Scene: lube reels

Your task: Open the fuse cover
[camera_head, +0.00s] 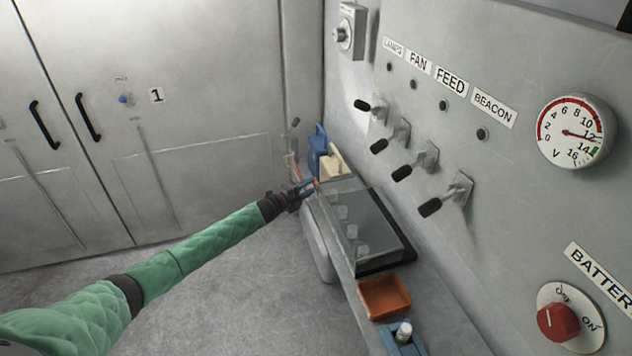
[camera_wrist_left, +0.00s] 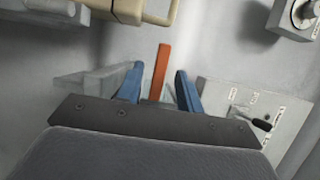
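The fuse cover (camera_head: 375,222) is a see-through lid on a dark-edged box on the shelf along the wall. It appears closed, and pale round shapes show through it. My left gripper (camera_head: 305,188) is at the box's far left end, by a small orange piece. In the left wrist view, the blue fingers (camera_wrist_left: 160,88) are spread apart. An upright orange strip (camera_wrist_left: 161,70) shows between them, with a gap on each side. I cannot tell whether the strip belongs to the cover. My right gripper is not in view.
A blue container (camera_head: 317,148) and a cream object (camera_head: 334,165) stand beyond the box. An orange tray (camera_head: 385,297) and a blue holder (camera_head: 403,341) are at the near end. Several black-handled levers (camera_head: 430,207) stick out from the wall panel.

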